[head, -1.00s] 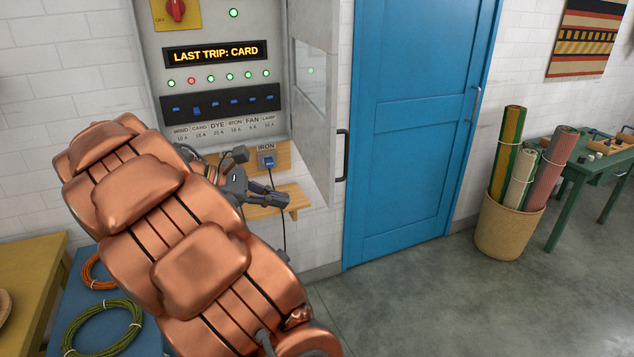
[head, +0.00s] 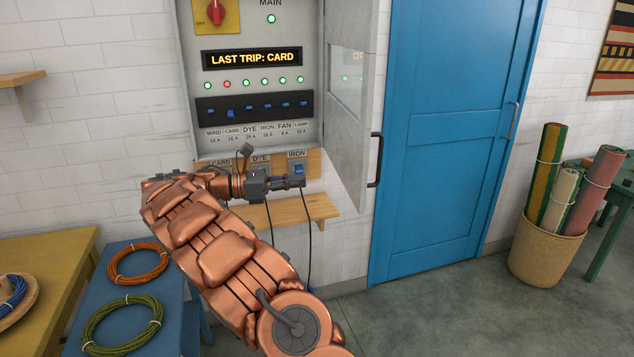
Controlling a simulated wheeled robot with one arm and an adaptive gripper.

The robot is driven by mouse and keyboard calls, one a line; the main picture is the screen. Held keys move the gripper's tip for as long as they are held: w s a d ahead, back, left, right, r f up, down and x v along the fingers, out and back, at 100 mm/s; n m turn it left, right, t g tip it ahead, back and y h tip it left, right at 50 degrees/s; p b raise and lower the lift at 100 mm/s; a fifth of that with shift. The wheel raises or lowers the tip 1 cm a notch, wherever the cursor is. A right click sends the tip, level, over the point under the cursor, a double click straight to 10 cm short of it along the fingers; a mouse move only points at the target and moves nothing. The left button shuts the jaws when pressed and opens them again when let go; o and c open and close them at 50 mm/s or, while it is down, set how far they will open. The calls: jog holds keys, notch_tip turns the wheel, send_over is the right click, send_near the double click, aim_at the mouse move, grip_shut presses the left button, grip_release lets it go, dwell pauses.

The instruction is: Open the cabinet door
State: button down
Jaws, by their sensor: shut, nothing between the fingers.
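The grey cabinet (head: 300,30) is fixed to the white wall. Its door (head: 350,135) stands swung open to the right, with a small window in it and a dark bar handle (head: 377,160) at its outer edge. The inside panel shows a lit display (head: 252,58) reading LAST TRIP: CARD, a row of small lights, one of them red, and a row of switches. My gripper (head: 301,182) is shut and empty below the cabinet, in front of the IRON outlet (head: 298,169), left of the handle. I cannot tell whether it touches the outlet.
A small wooden shelf (head: 318,207) sits just below my gripper. A blue door (head: 450,140) is right of the cabinet. A blue table (head: 110,318) with orange and green coils stands at the lower left. A basket (head: 546,250) of rolls stands right. The floor between is clear.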

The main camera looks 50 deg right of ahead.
aim_at(359, 177)
jog(key=p+x, duration=0.1)
jog(key=x, duration=1.2)
jog(key=shift+s+d+p, duration=0.1)
jog(key=shift+s+p, duration=0.15)
jog(key=shift+p, duration=0.05)
